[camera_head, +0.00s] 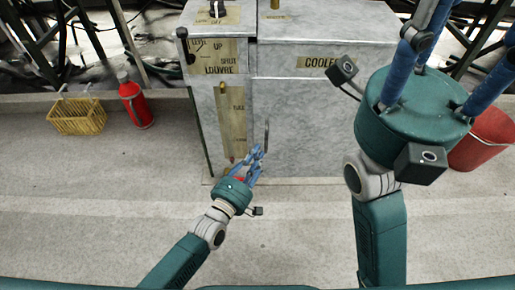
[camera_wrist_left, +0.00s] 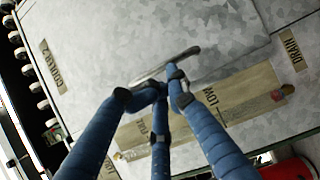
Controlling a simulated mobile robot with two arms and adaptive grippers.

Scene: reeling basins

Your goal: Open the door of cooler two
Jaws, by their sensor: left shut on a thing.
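The grey metal cabinet of cooler two (camera_head: 320,120) stands at the centre of the head view. Its label, "COOLER 2" (camera_wrist_left: 52,68), reads in the left wrist view. The door handle (camera_head: 266,133) is a thin metal bar, also seen in the left wrist view (camera_wrist_left: 190,53). My left gripper (camera_head: 258,154) is shut on this handle, with blue fingers around it. The door panel (camera_wrist_left: 225,30) looks flush with the front, with no clear gap. My right gripper (camera_head: 440,60) is raised at the upper right, its fingers spread; their tips are cut off by the frame.
A yellow basket (camera_head: 77,116) and a red flask (camera_head: 134,101) stand on the floor to the left. A red bucket (camera_head: 484,138) is at the right, partly behind my right gripper. The floor in front of the cabinet is clear.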

